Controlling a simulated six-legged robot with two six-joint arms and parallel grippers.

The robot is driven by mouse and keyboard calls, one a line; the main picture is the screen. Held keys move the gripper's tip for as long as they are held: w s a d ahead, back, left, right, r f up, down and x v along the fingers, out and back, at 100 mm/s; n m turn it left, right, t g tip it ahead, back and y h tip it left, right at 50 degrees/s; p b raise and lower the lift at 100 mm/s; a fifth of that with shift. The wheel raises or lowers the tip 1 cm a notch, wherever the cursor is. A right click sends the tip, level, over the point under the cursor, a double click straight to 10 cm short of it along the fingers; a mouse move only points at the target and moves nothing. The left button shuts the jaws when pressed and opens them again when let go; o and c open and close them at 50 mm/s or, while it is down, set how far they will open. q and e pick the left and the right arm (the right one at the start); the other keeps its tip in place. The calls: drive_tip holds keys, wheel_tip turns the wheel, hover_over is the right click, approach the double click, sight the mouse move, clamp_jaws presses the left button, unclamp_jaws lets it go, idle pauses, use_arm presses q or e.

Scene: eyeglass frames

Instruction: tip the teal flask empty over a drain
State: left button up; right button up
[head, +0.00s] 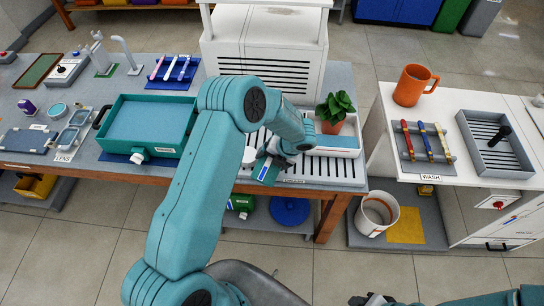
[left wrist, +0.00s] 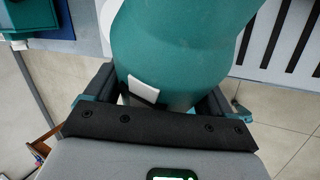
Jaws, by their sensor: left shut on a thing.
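My left gripper (head: 272,152) is over the white slotted drain grate (head: 335,169) at the right end of the long bench. In the left wrist view, my left gripper (left wrist: 156,98) is shut on the teal flask (left wrist: 180,45), with one finger on either side of its body. A white patch shows on the flask. The flask's mouth is out of view and its tilt cannot be told. In the head view my arm and gripper hide most of the flask. My right gripper (head: 375,299) shows only as a dark part at the bottom edge, and its jaws cannot be made out.
A teal tray (head: 150,122) sits left. Across a gap, the white counter (head: 510,145) holds an orange mug (head: 413,86) and a slotted grey tray (head: 492,140). A bucket (head: 377,213) stands below.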

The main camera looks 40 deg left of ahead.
use_arm(q)
drive_tip(key=shift+f+g, duration=0.2)
drive_tip(key=shift+g, duration=0.1)
drive_tip(key=shift+f+g, duration=0.4)
drive_tip(key=shift+g, duration=0.2)
drive_tip(key=shift+w+r+m+g, duration=0.15)
drive_tip(key=shift+r+m+g, duration=0.15)
drive_tip(key=shift+g, duration=0.2)
drive_tip(key=shift+r, duration=0.2)
drive_tip(key=shift+g+b, duration=0.3)
